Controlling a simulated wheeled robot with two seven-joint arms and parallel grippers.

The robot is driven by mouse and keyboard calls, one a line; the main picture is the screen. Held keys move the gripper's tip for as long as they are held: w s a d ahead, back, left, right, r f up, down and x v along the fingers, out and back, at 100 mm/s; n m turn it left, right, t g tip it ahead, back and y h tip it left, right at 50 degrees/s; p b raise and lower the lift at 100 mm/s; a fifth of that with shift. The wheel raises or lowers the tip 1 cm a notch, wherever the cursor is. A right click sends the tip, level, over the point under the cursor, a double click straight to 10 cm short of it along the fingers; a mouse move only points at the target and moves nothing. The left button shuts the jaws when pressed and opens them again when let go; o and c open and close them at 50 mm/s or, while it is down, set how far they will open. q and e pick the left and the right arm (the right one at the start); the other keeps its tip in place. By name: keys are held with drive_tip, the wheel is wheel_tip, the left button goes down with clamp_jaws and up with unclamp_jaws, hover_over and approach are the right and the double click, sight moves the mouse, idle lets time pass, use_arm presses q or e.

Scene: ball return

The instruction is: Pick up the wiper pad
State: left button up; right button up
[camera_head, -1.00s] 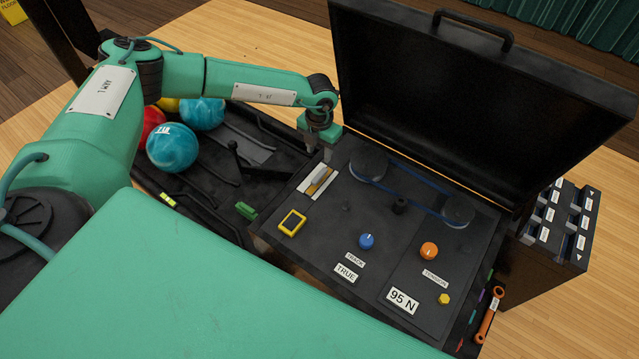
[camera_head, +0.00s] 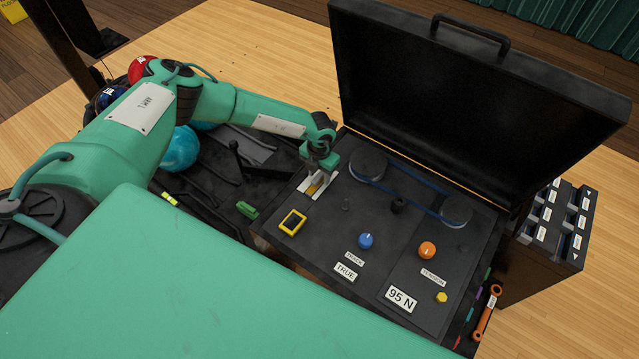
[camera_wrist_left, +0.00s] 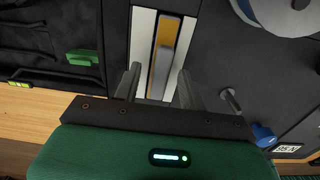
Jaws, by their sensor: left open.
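The wiper pad (camera_head: 314,189) looks like a yellow-orange strip with a grey bar along it, lying on a white plate (camera_head: 304,187) at the left of the black case panel. In the left wrist view the pad (camera_wrist_left: 166,40) runs lengthwise between my fingers. My left gripper (camera_head: 319,177) is open, pointing down over the pad. In the left wrist view the fingers (camera_wrist_left: 159,88) stand on either side of the pad, with gaps to it. The gripper partly hides the pad in the head view. My right gripper is not in view.
The open case lid (camera_head: 480,90) stands up behind the panel. Two belt pulleys (camera_head: 369,165), a blue knob (camera_head: 366,241) and a yellow-framed square (camera_head: 292,222) are nearby. A black ball tray with a green block (camera_head: 247,210) and a teal ball (camera_head: 180,150) lies left.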

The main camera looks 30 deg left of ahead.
use_arm(q)
clamp_jaws()
drive_tip(key=shift+r, duration=0.1)
